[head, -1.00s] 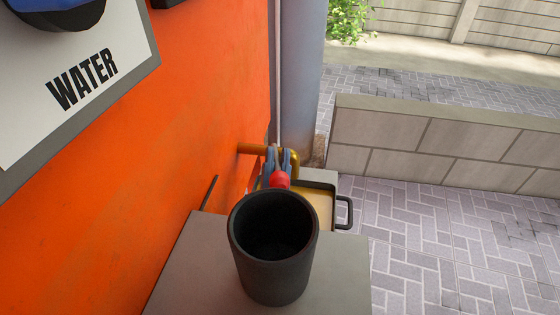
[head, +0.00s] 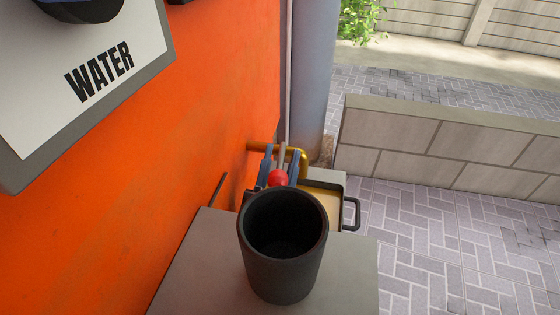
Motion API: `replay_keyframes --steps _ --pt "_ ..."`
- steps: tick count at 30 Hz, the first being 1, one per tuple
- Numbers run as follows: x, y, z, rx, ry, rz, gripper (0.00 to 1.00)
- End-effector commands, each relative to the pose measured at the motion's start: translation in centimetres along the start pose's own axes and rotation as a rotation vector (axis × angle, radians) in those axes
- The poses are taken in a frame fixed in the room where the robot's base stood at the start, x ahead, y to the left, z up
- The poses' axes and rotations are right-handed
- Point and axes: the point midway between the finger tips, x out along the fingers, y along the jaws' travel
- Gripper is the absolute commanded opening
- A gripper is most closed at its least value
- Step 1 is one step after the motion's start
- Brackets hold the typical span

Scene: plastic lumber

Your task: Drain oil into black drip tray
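A brass pipe (head: 303,160) comes out of the orange wall and bends down. A grey lever with a red ball knob (head: 278,178) is beside it. My gripper (head: 281,158) has two blue-grey fingers, one on each side of the lever and spread apart, with gaps visible. Whether a finger touches the lever is unclear. The pipe's outlet and any oil stream cannot be made out.
A dark open cup (head: 283,262) stands on a grey box top (head: 345,265) in the foreground, hiding part of my gripper and the tray. A WATER sign (head: 90,80) is on the orange wall (head: 130,190). A low block wall (head: 440,145) and open paving lie right.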

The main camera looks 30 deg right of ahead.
Motion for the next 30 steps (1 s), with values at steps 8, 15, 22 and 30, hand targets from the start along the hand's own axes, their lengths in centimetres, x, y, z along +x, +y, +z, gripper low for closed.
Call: replay_keyframes --steps 8,15,22,30 --pt "-3.1 0.0 0.1 -0.001 -0.002 -0.004 0.37" --pt "-6.7 -0.1 0.1 0.0 -0.001 -0.002 0.37" --pt "-7.9 0.0 0.0 0.0 -0.001 -0.001 0.37" --pt "-7.9 0.0 0.0 0.001 -0.001 -0.003 0.3"
